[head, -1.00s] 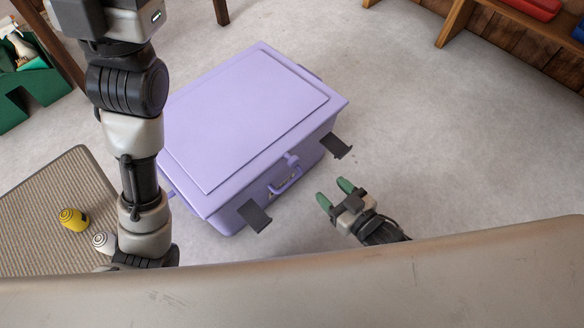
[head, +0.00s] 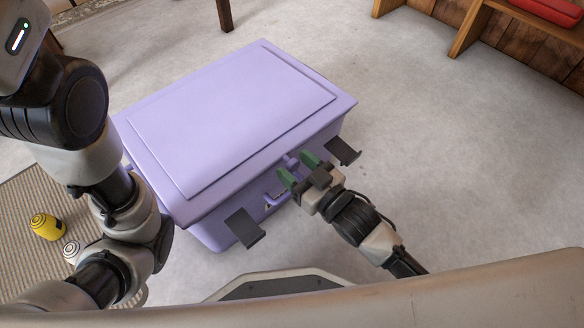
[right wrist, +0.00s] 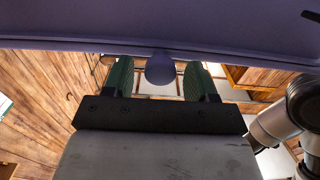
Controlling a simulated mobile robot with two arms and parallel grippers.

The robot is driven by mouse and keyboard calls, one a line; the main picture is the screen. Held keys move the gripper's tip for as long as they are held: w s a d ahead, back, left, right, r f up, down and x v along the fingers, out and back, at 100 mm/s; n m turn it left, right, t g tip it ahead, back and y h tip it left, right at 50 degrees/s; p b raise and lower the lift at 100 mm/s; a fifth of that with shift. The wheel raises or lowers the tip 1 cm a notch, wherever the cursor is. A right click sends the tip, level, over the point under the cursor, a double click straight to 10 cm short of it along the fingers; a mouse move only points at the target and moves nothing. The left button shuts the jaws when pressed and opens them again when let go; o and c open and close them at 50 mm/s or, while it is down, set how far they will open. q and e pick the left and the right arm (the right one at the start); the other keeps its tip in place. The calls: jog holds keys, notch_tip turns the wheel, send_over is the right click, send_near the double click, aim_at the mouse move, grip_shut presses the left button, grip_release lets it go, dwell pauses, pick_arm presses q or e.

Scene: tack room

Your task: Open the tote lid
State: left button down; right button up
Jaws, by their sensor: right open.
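The lilac tote (head: 222,229) stands on the floor in the middle of the head view, with its lid (head: 240,110) shut flat on top. A small rounded tab (head: 291,160) projects from the middle of the lid's front edge, above a lilac handle (head: 276,200). My right gripper (head: 298,169) is open at the tote's front, its green fingertips close to the tab. In the right wrist view, the tab (right wrist: 160,68) shows between the two spread fingers, below the lid's edge (right wrist: 60,36); I cannot tell whether they touch it. My left gripper is out of view; only my left arm shows.
Two dark flat brackets (head: 245,228) and (head: 343,151) stick out from the tote's front. A woven mat (head: 22,215) with a yellow striped object (head: 46,227) and a white one (head: 72,250) lies at left. A wooden bench (head: 480,30) stands at upper right. Floor right of the tote is clear.

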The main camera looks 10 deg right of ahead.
jog(key=shift+x, duration=0.8)
